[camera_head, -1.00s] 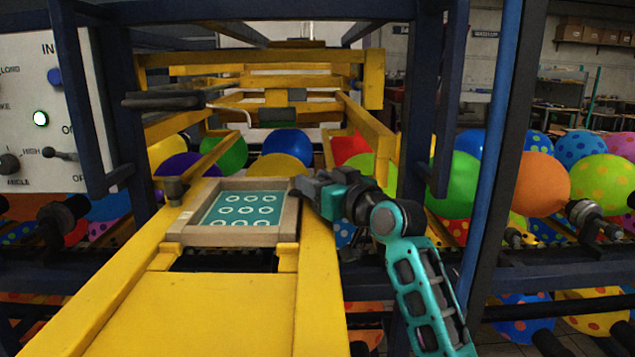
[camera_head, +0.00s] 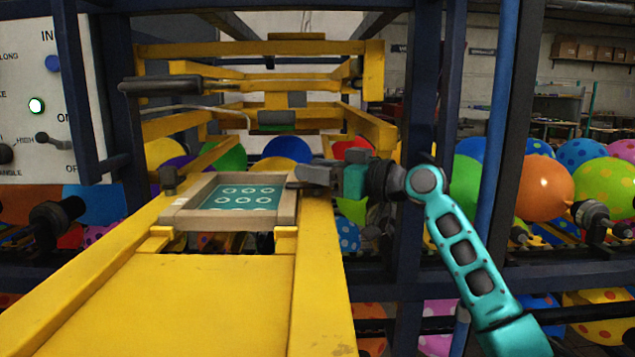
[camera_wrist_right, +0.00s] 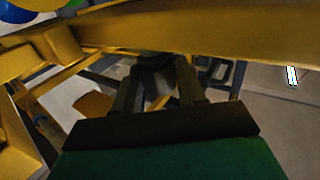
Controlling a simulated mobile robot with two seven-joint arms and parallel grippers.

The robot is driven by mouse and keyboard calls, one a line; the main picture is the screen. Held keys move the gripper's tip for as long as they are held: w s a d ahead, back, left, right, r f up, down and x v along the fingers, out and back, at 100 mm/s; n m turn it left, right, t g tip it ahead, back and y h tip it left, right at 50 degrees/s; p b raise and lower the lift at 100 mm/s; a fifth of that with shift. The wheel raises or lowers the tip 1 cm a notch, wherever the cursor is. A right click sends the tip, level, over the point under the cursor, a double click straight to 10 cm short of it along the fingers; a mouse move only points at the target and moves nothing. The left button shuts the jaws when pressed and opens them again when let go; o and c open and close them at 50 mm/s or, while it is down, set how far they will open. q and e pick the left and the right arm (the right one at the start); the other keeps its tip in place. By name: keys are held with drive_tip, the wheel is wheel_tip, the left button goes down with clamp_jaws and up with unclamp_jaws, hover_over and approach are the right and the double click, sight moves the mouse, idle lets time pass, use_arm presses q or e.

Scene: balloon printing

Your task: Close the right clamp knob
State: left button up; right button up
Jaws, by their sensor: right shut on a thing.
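The screen frame (camera_head: 228,216) is a wooden frame around a teal panel with white rings, lying on the yellow machine bed. My right gripper (camera_head: 303,174) reaches in from the right to the frame's far right corner. It is shut on the right clamp knob, which the fingers hide in the head view. In the right wrist view my right gripper (camera_wrist_right: 156,72) shows its two dark fingers, with a dark shape, likely the knob (camera_wrist_right: 155,60), between their tips. The matching left clamp knob (camera_head: 168,179) stands uncovered at the frame's left side. My left gripper is not in view.
Yellow beams (camera_head: 265,52) and dark blue posts (camera_head: 408,150) surround the bed closely. A control panel (camera_head: 45,95) stands at the left. Colourful balloons (camera_head: 545,192) fill the space behind and to the right. The yellow bed's front (camera_head: 210,300) is clear.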

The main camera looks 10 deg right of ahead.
drive_tip(key=o, duration=0.9)
drive_tip(key=shift+o, duration=0.2)
drive_tip(key=v, duration=0.7)
drive_tip(key=shift+s+d, duration=0.2)
drive_tip(key=shift+s, duration=0.1)
